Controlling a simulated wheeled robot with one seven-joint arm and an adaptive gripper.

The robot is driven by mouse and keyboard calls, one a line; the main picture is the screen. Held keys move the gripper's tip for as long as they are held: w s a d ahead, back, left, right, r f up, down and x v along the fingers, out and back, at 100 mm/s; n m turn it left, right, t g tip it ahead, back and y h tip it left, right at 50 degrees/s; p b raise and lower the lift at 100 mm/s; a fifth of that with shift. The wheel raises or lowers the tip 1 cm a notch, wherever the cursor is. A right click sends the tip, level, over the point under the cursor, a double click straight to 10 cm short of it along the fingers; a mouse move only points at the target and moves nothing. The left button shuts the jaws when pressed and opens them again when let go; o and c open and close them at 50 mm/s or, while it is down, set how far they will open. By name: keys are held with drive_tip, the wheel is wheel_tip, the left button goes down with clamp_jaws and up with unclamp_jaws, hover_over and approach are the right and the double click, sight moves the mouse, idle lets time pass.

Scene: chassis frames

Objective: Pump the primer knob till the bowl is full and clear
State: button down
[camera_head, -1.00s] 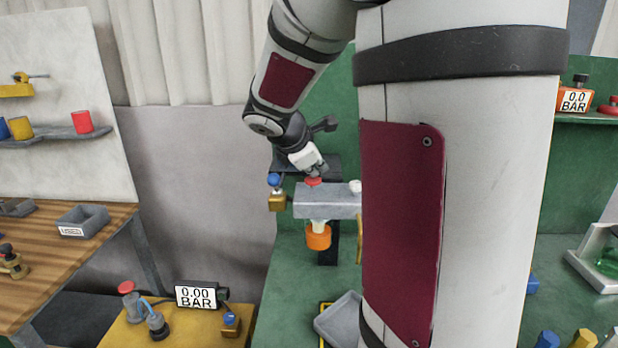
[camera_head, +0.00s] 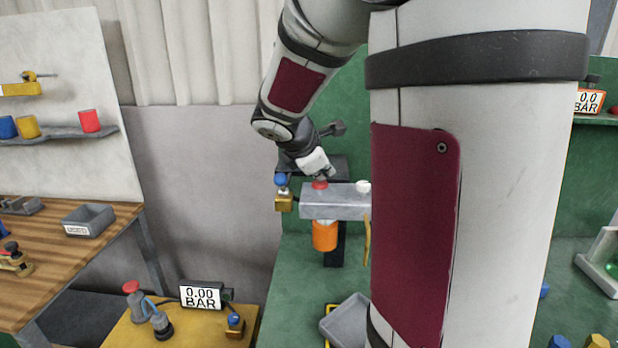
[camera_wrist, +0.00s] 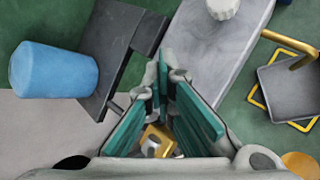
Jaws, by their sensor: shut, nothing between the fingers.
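My gripper (camera_head: 326,173) points down onto the red primer knob (camera_head: 320,184) on top of the grey filter head (camera_head: 333,203). Its tips appear to touch the knob or sit just above it. In the wrist view my gripper (camera_wrist: 163,80) is shut with nothing between its fingers, and its fingers hide the red knob. The filter head (camera_wrist: 232,50) runs beside it there.
A blue-capped brass valve (camera_head: 281,180) stands left of the head, and a white cap (camera_head: 363,186) sits on its right. A grey tray (camera_head: 346,322) lies below. My arm hides much of the right side.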

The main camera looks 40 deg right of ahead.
sight(324, 183)
drive_tip(key=shift+r, duration=0.1)
idle(0.3)
drive_tip(key=shift+r+p, duration=1.25)
drive_tip(key=shift+r, duration=0.05)
wheel_tip(324, 183, up, 2)
drive_tip(key=shift+s+r+p, duration=0.1)
drive_tip(key=shift+s+p, duration=0.05)
drive_tip(key=shift+p, duration=0.75)
wheel_tip(324, 183, up, 3)
drive_tip(key=shift+f+p, duration=0.1)
drive_tip(key=shift+p, duration=0.95)
